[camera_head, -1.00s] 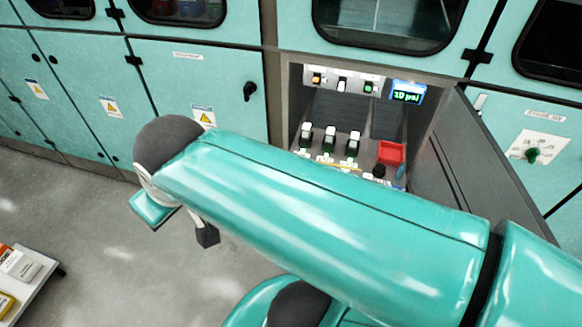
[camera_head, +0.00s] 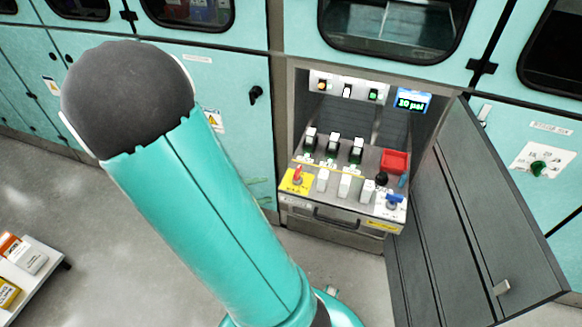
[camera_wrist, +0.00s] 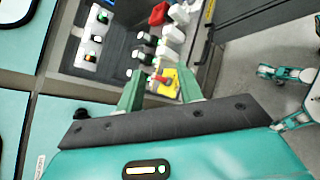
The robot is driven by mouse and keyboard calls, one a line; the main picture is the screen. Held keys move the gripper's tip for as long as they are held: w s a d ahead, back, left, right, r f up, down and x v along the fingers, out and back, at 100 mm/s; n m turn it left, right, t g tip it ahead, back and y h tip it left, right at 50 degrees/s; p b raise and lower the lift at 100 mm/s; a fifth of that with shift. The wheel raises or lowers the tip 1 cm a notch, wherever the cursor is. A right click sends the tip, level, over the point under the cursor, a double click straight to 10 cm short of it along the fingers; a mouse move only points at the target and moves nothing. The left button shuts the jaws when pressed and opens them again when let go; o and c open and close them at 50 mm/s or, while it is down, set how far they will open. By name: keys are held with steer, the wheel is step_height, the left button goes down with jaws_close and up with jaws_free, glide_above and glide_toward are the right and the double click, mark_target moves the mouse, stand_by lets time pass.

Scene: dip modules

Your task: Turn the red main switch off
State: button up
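The red main switch (camera_head: 298,173) is a small red lever on a yellow plate (camera_head: 293,186) at the front left of the panel in the open cabinet bay. The lever stands nearly upright in the head view. In the wrist view the red switch (camera_wrist: 160,79) shows beyond my gripper, between its fingers in the picture. My gripper (camera_wrist: 161,74) is open, with two green fingers spread apart and nothing between them. The fingers look short of the switch; I cannot tell the exact gap. In the head view my gripper is hidden behind my arm.
A lit display (camera_head: 411,101) sits above. The open dark door (camera_head: 465,215) bounds the bay's right side. A white table (camera_head: 40,268) stands lower left.

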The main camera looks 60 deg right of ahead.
steer(key=d+f+n+t+h, duration=0.2)
steer(key=d+f+n+h, duration=0.3)
steer(key=d+f+n, duration=0.15)
steer(key=n+t+h, duration=0.1)
steer(key=n+t, duration=0.7)
steer(key=n, duration=0.1)
glide_toward(295, 177)
steer(key=d, duration=0.4)
steer(key=w+d, duration=0.1)
steer(key=d, duration=0.3)
steer(key=w+d, duration=0.1)
steer(key=d, duration=0.3)
steer(key=shift+w+d, duration=0.1)
steer(key=shift+d, duration=0.25)
jaws_close()
